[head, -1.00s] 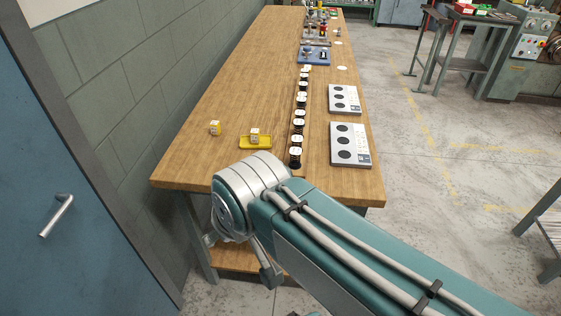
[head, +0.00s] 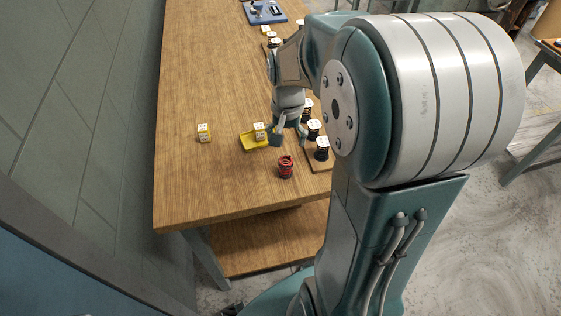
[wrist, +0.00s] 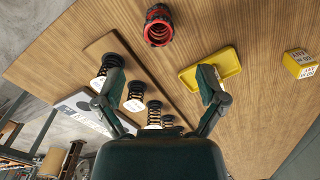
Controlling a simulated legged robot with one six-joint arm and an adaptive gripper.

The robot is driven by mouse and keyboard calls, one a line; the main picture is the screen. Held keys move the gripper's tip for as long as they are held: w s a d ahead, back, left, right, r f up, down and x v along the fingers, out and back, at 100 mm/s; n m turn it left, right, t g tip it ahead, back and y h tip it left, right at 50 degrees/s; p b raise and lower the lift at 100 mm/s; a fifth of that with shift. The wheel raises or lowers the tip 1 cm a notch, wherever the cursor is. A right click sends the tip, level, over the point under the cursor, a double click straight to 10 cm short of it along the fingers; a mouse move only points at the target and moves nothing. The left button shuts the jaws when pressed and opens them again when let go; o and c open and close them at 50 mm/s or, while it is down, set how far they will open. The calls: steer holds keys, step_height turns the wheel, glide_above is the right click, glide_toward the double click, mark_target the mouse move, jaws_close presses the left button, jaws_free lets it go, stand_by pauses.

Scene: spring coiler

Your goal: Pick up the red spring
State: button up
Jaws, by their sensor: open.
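The red spring (head: 286,167) stands near the front edge of the wooden table, apart from the row of dark springs. In the wrist view the red spring (wrist: 158,25) is at the top centre, with its open coil end visible. My gripper (head: 289,134) is open and empty above the table, beyond the red spring as seen in the head view. In the wrist view the fingers of my gripper (wrist: 160,80) are spread wide, and the red spring lies beyond their tips, not between them.
Dark springs with white tops (head: 321,148) stand in a row on a wooden strip (wrist: 98,45) beside the gripper. A yellow tray (head: 250,144) holding a marked block (head: 260,130) is close on the other side. Another block (head: 204,132) stands left. Table is clear left of the red spring.

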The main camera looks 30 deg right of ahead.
mark_target(285, 160)
steer(key=f, duration=0.4)
steer(key=shift+s+d, duration=0.1)
steer(key=shift+d, duration=0.25)
steer(key=f, duration=0.2)
steer(key=a+f, duration=0.1)
steer(key=f, duration=0.2)
steer(key=shift+a, duration=0.2)
steer(key=shift+d+f, duration=0.15)
steer(key=shift+f, duration=0.1)
steer(key=shift+d+f, duration=0.1)
steer(key=shift+d, duration=0.15)
steer(key=c, duration=1.1)
steer(key=shift+a, duration=0.25)
jaws_close()
